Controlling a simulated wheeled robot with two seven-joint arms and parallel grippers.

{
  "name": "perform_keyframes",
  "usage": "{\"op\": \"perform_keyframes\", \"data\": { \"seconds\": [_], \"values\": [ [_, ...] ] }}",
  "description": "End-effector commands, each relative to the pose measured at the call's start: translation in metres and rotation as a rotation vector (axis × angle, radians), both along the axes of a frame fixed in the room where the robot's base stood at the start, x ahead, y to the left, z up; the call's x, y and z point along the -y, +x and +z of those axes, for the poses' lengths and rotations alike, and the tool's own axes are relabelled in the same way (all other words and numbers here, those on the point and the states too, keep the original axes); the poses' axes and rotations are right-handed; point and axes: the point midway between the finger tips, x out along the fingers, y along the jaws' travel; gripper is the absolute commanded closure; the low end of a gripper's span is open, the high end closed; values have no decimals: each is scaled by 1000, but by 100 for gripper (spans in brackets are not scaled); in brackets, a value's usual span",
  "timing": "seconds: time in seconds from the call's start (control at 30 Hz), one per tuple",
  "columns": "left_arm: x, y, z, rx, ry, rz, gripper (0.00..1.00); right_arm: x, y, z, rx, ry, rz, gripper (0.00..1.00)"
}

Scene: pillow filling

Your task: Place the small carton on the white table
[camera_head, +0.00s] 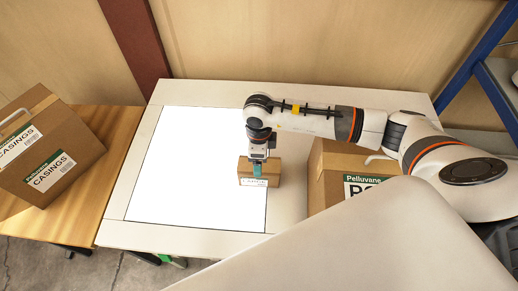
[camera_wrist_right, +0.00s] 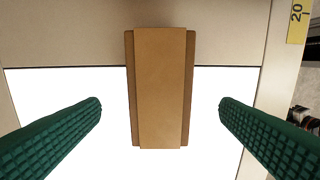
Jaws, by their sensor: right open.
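The small carton (camera_head: 273,172) is a brown box with a pale label on its front. It sits on the white table (camera_head: 120,235), across the right edge of the bright white panel (camera_head: 185,165). My right gripper (camera_head: 258,174) is over it, pointing down. In the right wrist view the carton (camera_wrist_right: 160,90) is between the two green ridged fingers of the gripper (camera_wrist_right: 160,118). The fingers are wide apart, with a clear gap on each side of the carton. The carton's underside is hidden. My left gripper is not in view.
A larger Pelluvane carton (camera_head: 330,170) stands to the right, partly behind my arm. A Casings carton (camera_head: 60,140) sits on a wooden table (camera_head: 110,150) at left. The left of the white panel is clear. A blue-framed shelf (camera_head: 470,55) stands at far right.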

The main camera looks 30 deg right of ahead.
Motion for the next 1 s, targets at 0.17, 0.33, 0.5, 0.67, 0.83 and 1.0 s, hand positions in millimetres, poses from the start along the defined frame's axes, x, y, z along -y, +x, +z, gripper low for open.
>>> {"op": "perform_keyframes", "data": {
  "seconds": [0.17, 0.33, 0.5, 0.67, 0.83, 1.0],
  "values": [
    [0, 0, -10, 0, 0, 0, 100, 0, 1, 28, 3, 1, 1, 15],
    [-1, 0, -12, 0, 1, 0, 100, 0, 0, 41, 0, 0, 0, 15],
    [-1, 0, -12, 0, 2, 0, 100, 0, -1, 43, -2, -1, 0, 15],
    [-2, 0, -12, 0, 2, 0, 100, 0, -1, 43, -1, -1, 0, 15],
    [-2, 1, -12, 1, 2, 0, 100, 0, -1, 43, -1, -1, 0, 15],
    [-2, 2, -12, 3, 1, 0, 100, 0, -1, 43, -1, 0, 1, 15]
  ]
}}
